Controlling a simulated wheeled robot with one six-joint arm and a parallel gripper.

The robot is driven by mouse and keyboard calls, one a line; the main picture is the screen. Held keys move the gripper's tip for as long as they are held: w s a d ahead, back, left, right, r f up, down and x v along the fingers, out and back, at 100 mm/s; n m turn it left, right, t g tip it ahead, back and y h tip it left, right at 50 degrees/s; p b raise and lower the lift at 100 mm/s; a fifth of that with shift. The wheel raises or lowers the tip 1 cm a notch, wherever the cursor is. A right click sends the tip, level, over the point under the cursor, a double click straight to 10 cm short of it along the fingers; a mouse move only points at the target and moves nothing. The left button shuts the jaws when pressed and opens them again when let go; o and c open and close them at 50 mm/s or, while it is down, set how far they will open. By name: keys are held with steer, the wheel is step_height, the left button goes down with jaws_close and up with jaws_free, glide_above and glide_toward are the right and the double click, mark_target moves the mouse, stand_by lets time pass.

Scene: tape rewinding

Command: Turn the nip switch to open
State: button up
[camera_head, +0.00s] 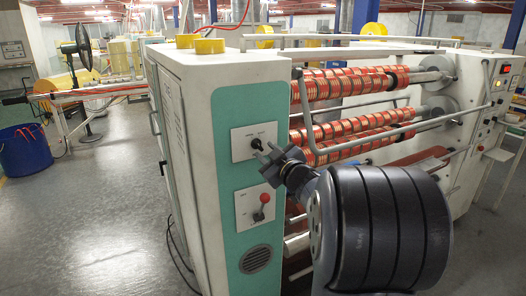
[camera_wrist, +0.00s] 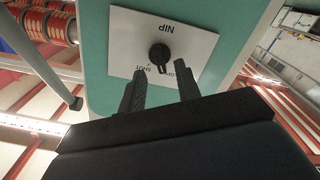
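The nip switch is a round black knob (camera_wrist: 159,54) on a white plate (camera_wrist: 190,45) marked NIP, which appears upside down in the wrist view. SHUT and a partly hidden label beginning "OP" are printed on the finger side of the knob. I cannot tell clearly which label the knob points to. My gripper (camera_wrist: 159,88) is open and empty, its two black fingers apart, with the knob lying between and beyond their tips. In the head view my gripper (camera_head: 262,160) is close to the nip plate (camera_head: 243,138), at its lower right. I see no contact.
Below the nip plate, a second plate (camera_head: 246,212) carries a red-knobbed lever (camera_head: 264,198) close to my gripper. A bent grey bar (camera_head: 302,110) and red-gold tape rolls (camera_head: 340,86) stand to the right. The floor at left is open around a blue bin (camera_head: 25,150).

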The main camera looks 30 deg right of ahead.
mark_target(260, 147)
steer(key=s, duration=0.7)
steer(key=shift+s+d, duration=0.15)
steer(key=shift+s, duration=0.1)
steer(key=shift+w, duration=0.1)
steer(key=w, duration=1)
steer(key=shift+w+a+p, duration=0.2)
steer(key=shift+a+p, duration=0.05)
steer(key=shift+p, duration=0.15)
steer(key=shift+w+r+p, duration=0.1)
steer(key=shift+w+p, duration=0.1)
steer(key=shift+p, duration=0.1)
steer(key=shift+s+m+p, duration=0.1)
steer(key=shift+m+p, duration=0.2)
steer(key=shift+m, duration=0.4)
